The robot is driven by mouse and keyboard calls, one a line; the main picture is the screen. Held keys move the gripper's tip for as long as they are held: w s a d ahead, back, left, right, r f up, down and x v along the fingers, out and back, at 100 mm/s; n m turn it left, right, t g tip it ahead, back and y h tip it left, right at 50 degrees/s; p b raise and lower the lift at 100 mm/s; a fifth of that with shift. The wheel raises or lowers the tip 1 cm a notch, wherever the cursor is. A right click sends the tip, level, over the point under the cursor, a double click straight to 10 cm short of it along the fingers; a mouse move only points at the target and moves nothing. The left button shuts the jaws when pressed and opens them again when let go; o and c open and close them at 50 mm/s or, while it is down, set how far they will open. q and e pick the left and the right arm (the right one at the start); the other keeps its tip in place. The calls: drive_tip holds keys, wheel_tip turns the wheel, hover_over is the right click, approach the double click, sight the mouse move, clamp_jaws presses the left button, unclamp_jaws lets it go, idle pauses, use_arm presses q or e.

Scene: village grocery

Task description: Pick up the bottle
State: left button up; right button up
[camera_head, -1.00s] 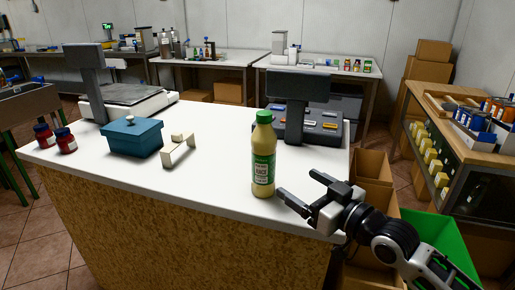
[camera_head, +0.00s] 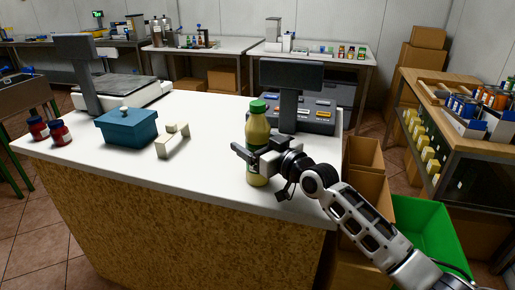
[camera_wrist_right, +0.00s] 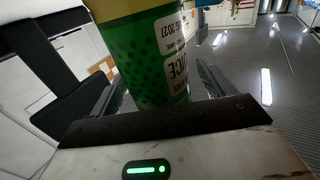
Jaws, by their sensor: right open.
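The bottle (camera_head: 257,130) has a green cap, a pale yellow body and a green label. It stands upright on the white counter (camera_head: 205,155) near its front edge. My right gripper (camera_head: 246,152) is at the bottle's label, with its fingers on either side of it and part of the label hidden behind them. In the right wrist view the bottle (camera_wrist_right: 143,50) fills the space between the two open fingers, close to the palm. My left gripper is not in view.
A dark register (camera_head: 300,100) stands just behind the bottle. Cardboard boxes (camera_head: 363,190) and a green bin (camera_head: 425,235) sit right of the counter.

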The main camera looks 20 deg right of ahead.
drive_tip(key=shift+w+a, duration=0.25)
drive_tip(key=shift+w, duration=0.25)
drive_tip(key=c, duration=1.5)
drive_tip(key=shift+r, duration=0.15)
drive_tip(key=shift+c, duration=0.4)
